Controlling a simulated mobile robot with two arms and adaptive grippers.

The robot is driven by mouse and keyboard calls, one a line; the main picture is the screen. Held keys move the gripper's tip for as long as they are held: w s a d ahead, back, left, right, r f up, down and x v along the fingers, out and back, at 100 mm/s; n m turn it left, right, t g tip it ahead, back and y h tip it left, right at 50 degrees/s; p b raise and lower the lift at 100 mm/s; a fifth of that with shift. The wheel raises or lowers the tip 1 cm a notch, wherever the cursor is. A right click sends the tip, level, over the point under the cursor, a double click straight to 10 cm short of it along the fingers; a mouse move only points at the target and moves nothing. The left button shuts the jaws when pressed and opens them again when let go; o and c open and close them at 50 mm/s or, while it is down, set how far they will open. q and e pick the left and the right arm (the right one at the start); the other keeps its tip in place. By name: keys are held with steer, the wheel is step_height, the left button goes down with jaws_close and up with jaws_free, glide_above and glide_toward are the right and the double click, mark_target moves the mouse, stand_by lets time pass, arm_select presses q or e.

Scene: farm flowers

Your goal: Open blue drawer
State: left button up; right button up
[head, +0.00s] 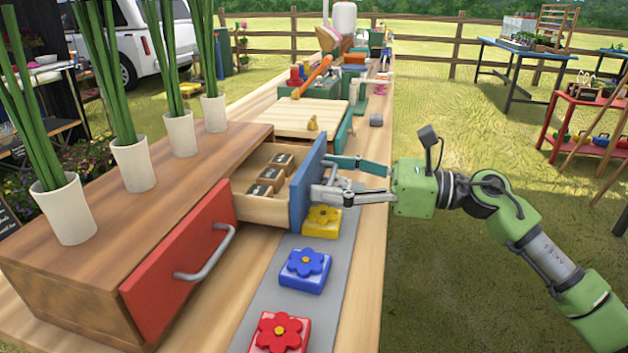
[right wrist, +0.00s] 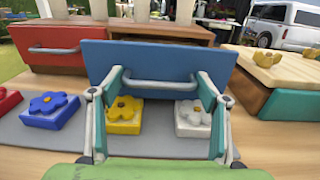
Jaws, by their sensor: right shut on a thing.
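The blue drawer (head: 303,190) stands pulled out of the wooden cabinet (head: 180,180); its open wooden box shows behind the blue front. Several small dark blocks (head: 270,175) lie inside it. Its blue front also fills the middle of the right wrist view (right wrist: 150,58), with a grey bar handle (right wrist: 160,86) across it. My right gripper (head: 326,180) is at this front, its fingers set wide at the two ends of the handle and shut on it. In the head view the handle is mostly hidden by the fingers. My left gripper is out of view.
The red drawer (head: 185,262) beside it is closed. Red (head: 279,332), blue (head: 305,270) and yellow (head: 322,221) flower blocks lie on a grey strip in front of the cabinet. White pots (head: 134,164) with green stems stand on top. Open grass lies to the right.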

steer(key=shift+s+d, duration=0.1)
steer(key=shift+d, duration=0.65)
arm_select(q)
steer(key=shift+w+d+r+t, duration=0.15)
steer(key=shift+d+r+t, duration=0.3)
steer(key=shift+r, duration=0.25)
arm_select(e)
steer(key=shift+a+r, duration=0.1)
steer(key=o, duration=1.3)
steer(key=shift+c, duration=0.2)
steer(key=shift+s+d, duration=0.1)
steer(key=shift+d, duration=0.15)
steer(key=v, duration=1.1)
steer(key=shift+d, duration=0.25)
